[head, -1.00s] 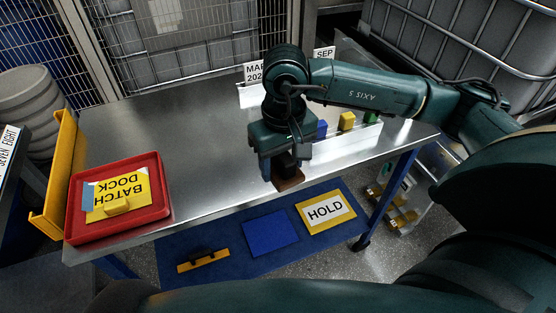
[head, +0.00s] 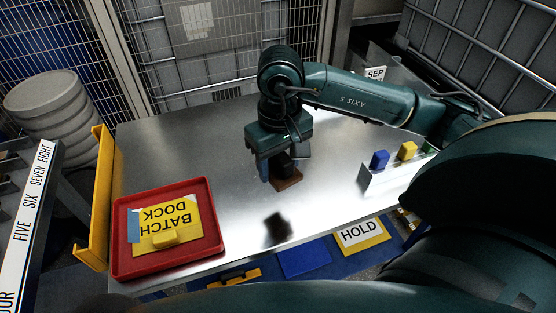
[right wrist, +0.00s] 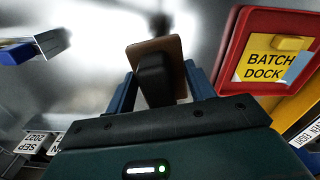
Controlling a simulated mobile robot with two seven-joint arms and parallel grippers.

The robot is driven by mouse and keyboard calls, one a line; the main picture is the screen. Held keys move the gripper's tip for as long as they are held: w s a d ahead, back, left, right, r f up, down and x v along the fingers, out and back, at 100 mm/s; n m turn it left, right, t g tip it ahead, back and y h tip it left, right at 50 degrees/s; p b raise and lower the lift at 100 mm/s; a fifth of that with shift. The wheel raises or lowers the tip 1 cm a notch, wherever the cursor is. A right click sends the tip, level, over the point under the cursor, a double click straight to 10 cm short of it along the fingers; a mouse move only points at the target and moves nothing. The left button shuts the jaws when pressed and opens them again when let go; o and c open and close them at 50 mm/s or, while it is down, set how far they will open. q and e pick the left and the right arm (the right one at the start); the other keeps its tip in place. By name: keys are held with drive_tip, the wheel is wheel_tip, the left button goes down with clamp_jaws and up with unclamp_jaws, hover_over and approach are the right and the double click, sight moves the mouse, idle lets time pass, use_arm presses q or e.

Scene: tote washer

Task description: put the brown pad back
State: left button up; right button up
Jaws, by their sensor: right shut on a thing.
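My right gripper (head: 278,165) is shut on the black grip of the brown pad (head: 289,182) and holds it over the middle of the steel table. The right wrist view shows the brown pad (right wrist: 172,46) beyond the black grip (right wrist: 155,80), between the two blue fingers. A dark patch shows on the table below the pad, apart from it. A white rack (head: 376,184) at the table's right holds a blue, a yellow and a green block; my right arm partly covers its right side. My left gripper is not in view.
A red tray (head: 120,243) with a yellow "BATCH DOCK" card (head: 184,217) and a small yellow block is at the table's front left. A yellow panel (head: 98,195) stands at the left edge. A "HOLD" card (head: 362,233) lies below the front edge. The table's middle is clear.

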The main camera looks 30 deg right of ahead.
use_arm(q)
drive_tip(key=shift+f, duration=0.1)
use_arm(e)
drive_tip(key=shift+f+b, duration=0.15)
drive_tip(key=shift+b, duration=0.3)
drive_tip(key=shift+f+b, duration=0.25)
drive_tip(key=shift+b, duration=0.15)
wheel_tip(320, 180, down, 3)
drive_tip(key=b, duration=0.4)
drive_tip(key=shift+f, duration=0.2)
wheel_tip(320, 180, down, 2)
drive_tip(key=shift+b, duration=1.15)
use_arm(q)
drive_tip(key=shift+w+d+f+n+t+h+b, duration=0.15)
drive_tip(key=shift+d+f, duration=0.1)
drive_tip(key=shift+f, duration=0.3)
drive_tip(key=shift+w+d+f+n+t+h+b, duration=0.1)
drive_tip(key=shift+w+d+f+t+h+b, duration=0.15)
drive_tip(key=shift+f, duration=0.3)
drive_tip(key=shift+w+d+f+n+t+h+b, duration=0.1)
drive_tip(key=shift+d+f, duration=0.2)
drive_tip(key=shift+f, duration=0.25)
use_arm(e)
drive_tip(key=shift+f, duration=0.45)
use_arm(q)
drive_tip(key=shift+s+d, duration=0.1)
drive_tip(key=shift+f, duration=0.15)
